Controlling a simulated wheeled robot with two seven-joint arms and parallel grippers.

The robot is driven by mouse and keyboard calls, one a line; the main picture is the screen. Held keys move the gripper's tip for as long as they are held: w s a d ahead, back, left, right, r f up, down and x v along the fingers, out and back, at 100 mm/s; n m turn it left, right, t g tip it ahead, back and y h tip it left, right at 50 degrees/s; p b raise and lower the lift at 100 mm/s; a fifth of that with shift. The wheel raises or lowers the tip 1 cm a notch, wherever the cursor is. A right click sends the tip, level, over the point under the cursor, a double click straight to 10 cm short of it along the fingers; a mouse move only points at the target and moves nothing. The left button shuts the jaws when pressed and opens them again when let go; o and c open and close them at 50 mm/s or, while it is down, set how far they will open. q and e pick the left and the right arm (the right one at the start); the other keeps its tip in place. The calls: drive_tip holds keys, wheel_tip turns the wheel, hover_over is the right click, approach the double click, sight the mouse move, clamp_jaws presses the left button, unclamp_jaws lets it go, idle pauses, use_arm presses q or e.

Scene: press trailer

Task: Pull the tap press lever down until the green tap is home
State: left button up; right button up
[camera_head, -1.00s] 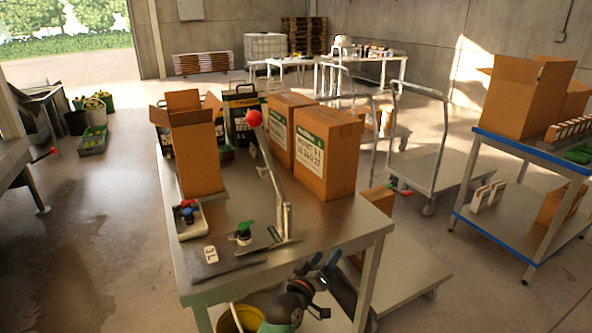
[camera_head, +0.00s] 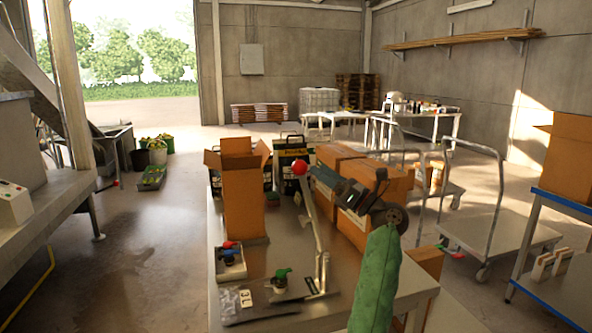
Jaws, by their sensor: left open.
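The tap press lever is a grey metal arm (camera_head: 317,228) that stands up from its base plate, leaning slightly left. A red ball knob (camera_head: 300,167) is at its top. The green tap (camera_head: 282,274) sits low on the press plate, left of the lever's foot. My left gripper (camera_head: 322,180) is open, at about knob height and just right of it in the picture, its fingers pointing left toward the knob. I cannot tell whether it touches the knob; the knob does not look held. The green-sleeved arm hides part of the table. My right gripper is not in view.
The press stands on a metal table (camera_head: 395,285). An open carton (camera_head: 243,200) and a small tray (camera_head: 230,262) with red and blue handled parts stand left of the lever. Closed cartons (camera_head: 392,180) stand behind my gripper. A trolley (camera_head: 500,235) is at right.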

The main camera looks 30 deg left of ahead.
sight(293, 167)
use_arm(q)
drive_tip(key=a+n+g+h, duration=0.1)
drive_tip(key=h, duration=0.1)
drive_tip(key=s+a+r+n+g+h+p, duration=0.1)
drive_tip(key=a+n+h, duration=0.2)
drive_tip(key=a+h, duration=0.1)
drive_tip(key=shift+s+a+r+n+g+p, duration=0.15)
drive_tip(key=shift+s+a+n+g+p, duration=0.1)
drive_tip(key=shift+s+n+g+p, duration=0.15)
drive_tip(key=shift+p+x, duration=0.3)
drive_tip(key=shift+x, duration=0.7)
drive_tip(key=shift+a+f, duration=0.2)
drive_tip(key=shift+a, duration=0.25)
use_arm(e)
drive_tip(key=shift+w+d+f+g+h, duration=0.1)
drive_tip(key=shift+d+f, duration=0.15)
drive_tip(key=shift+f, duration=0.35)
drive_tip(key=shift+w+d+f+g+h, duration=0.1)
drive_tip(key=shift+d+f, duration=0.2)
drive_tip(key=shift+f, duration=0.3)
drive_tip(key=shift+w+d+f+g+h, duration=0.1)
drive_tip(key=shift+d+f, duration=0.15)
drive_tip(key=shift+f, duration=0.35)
use_arm(q)
clamp_jaws()
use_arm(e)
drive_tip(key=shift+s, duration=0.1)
